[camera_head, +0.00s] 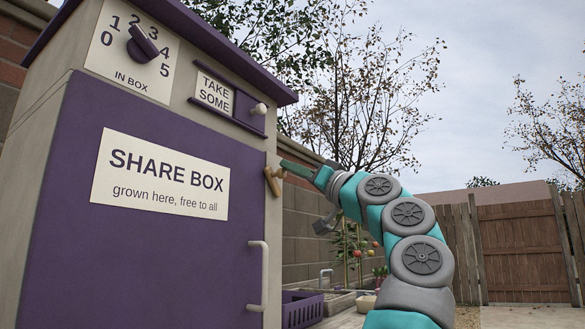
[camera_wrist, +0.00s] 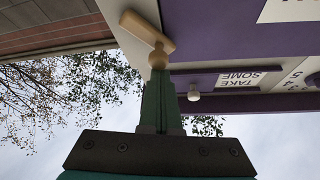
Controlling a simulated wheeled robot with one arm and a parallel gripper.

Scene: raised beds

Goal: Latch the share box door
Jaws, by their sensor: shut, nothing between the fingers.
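The share box (camera_head: 273,225) stands at the left of the head view, its purple door (camera_head: 130,250) looking shut against the frame. A pale handle (camera_head: 264,277) is low on the door's right side. A tan wooden latch (camera_head: 272,184) is at the door's upper right edge, its bar slanted, near upright; it also shows in the wrist view (camera_wrist: 147,32). I cannot tell whether it overlaps the door. My gripper (camera_head: 284,164) is shut and empty, its tips close to the latch's round knob; in the wrist view the fingers (camera_wrist: 159,78) appear at the knob, contact unclear.
Above the door are a number dial (camera_head: 141,46) and a "TAKE SOME" slider with a pale knob (camera_head: 259,109). A purple crate (camera_head: 301,309) and planter beds with plants stand behind the box. A wooden fence (camera_head: 520,245) is at the right. Open air surrounds my arm's right side.

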